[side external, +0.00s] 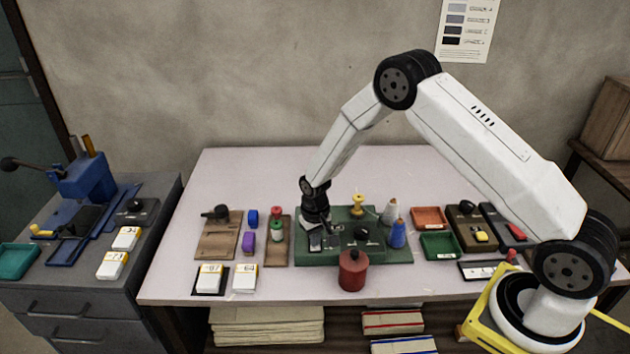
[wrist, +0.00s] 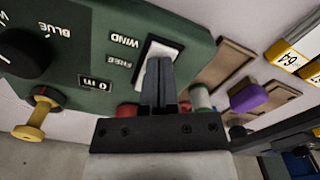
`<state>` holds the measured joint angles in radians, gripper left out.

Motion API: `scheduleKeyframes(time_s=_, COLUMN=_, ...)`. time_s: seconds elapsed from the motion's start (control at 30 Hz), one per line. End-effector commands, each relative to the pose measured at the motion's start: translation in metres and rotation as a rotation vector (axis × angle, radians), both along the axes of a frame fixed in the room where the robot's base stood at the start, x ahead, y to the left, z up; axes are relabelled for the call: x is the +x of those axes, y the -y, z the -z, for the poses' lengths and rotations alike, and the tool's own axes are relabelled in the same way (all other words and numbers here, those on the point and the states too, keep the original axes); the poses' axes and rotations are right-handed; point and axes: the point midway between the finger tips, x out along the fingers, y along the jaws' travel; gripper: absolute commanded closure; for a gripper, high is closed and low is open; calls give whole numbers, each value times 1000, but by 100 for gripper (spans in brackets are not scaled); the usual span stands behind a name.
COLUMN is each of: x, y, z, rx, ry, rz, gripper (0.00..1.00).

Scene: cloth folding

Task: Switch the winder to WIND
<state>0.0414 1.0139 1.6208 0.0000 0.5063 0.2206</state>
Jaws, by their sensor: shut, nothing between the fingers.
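The winder is a green panel (side external: 385,251) on the table, and it fills the upper left of the wrist view (wrist: 100,35). It has a pale rocker switch (wrist: 172,47) in a dark frame, with the words WIND (wrist: 124,40) and FREE (wrist: 118,62) beside it. My gripper (wrist: 159,62) is shut and empty, with its fingertips over the switch. I cannot tell whether they touch it. The fingers hide part of the switch, and I cannot tell which side is pressed. In the side view my gripper (side external: 318,224) is over the left part of the winder.
The winder also bears a dark knob (wrist: 25,52) marked BLUE and a display (wrist: 97,84) reading 0 m. A yellow spool (side external: 358,203), a blue bottle (side external: 398,235) and a red canister (side external: 353,271) stand close by. A wooden board with spools (side external: 277,252) lies left. The table's back is clear.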

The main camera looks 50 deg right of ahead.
Motion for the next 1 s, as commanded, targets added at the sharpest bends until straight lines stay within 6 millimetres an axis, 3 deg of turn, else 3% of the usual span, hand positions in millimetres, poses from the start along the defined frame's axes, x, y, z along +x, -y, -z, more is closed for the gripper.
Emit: scheduleKeyframes(time_s=1.0, x=0, y=0, z=-52, rx=0, ry=0, rz=0, gripper=100)
